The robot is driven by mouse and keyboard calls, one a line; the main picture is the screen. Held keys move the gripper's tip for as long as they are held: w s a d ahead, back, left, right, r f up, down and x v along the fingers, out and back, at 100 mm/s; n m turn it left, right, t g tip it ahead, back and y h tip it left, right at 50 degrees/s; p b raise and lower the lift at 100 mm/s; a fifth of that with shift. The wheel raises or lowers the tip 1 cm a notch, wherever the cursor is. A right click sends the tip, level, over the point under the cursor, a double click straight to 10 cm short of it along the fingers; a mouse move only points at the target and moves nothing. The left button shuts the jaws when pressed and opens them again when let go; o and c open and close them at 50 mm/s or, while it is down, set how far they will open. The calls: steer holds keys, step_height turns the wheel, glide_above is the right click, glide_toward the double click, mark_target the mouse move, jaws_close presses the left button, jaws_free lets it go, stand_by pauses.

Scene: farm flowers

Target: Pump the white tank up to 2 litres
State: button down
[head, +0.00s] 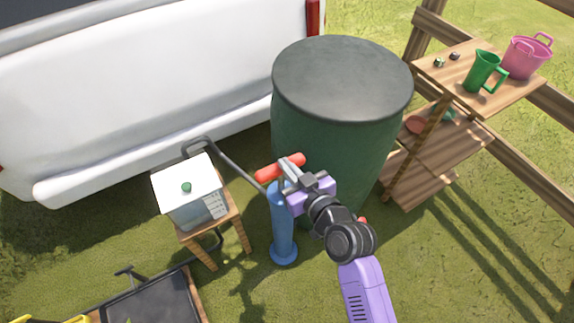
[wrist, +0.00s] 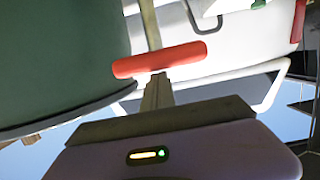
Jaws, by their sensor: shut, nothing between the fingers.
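The white tank (head: 193,207) stands on a small wooden stool (head: 236,217) left of the pump. It has a white lid with a green knob and scale marks on its front; I cannot read the level. The blue pump (head: 283,232) stands upright on the grass, with a red crossbar handle (head: 280,167) on top. In the wrist view the red handle (wrist: 160,60) lies across, just beyond my fingertips. My gripper (head: 284,183) is shut and empty, close to the handle's middle; its fingers (wrist: 157,92) also show in the wrist view. I cannot tell whether they touch the handle.
A big dark green barrel (head: 335,145) stands close behind the pump. A white vehicle (head: 150,100) is at the back left. A wooden shelf (head: 455,85) with a green jug (head: 482,72) and pink bucket (head: 526,57) is at right. A dark cart (head: 150,300) is at lower left.

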step_height(320, 180, down, 10)
steer(key=b, duration=0.9)
steer(key=shift+s+r, duration=0.1)
steer(key=shift+r+p, duration=0.5)
steer(key=s+d+r+p, duration=0.2)
steer(key=s+d+r, duration=0.3)
steer(key=s, duration=0.3)
steer(key=shift+d+r, duration=0.2)
steer(key=shift+r, duration=0.35)
steer(key=shift+w, duration=0.1)
step_height(320, 180, up, 9)
steer(key=p, duration=0.9)
steer(key=shift+r, duration=0.15)
